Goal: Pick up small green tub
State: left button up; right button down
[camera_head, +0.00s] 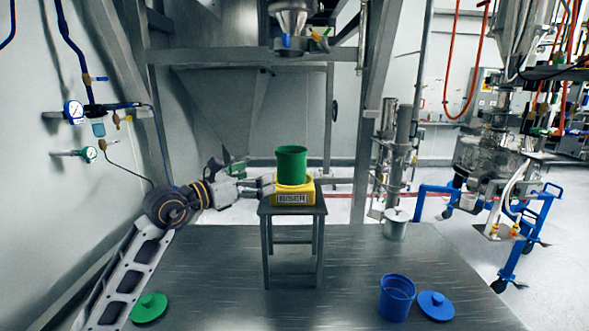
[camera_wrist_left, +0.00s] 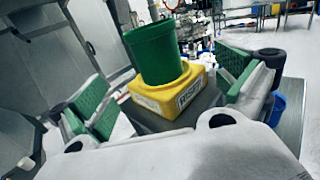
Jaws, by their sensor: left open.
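The small green tub (camera_head: 291,165) stands upright and open-topped on a yellow riser block (camera_head: 294,194) marked "RISER", which sits on a small grey stand (camera_head: 293,210). In the left wrist view the green tub (camera_wrist_left: 154,54) and the yellow riser (camera_wrist_left: 150,101) show ahead, between the fingers. My left gripper (camera_head: 268,183) comes in from the left, level with the riser. It is open, its green-padded fingers (camera_wrist_left: 165,92) spread wide on either side. In the wrist view the tub appears beyond the fingertips, with nothing gripped. My right gripper is not in view.
A green lid (camera_head: 149,307) lies at the table's front left. A blue tub (camera_head: 396,298) and blue lid (camera_head: 436,305) are at the front right. A grey lidded container (camera_head: 396,225) stands behind them. A metal hopper outlet (camera_head: 296,28) hangs above the stand. The table (camera_head: 225,275) is clear left of the stand.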

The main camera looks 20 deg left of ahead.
aim_at(282, 167)
pick_arm(q)
jog(key=shift+a, duration=0.15)
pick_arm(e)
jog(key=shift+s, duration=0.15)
pick_arm(q)
jog(key=p+x, duration=0.2)
jog(key=x, duration=0.5)
jog(key=shift+w, duration=0.25)
jog(key=shift+w+d, duration=0.35)
jog(key=shift+w, duration=0.1)
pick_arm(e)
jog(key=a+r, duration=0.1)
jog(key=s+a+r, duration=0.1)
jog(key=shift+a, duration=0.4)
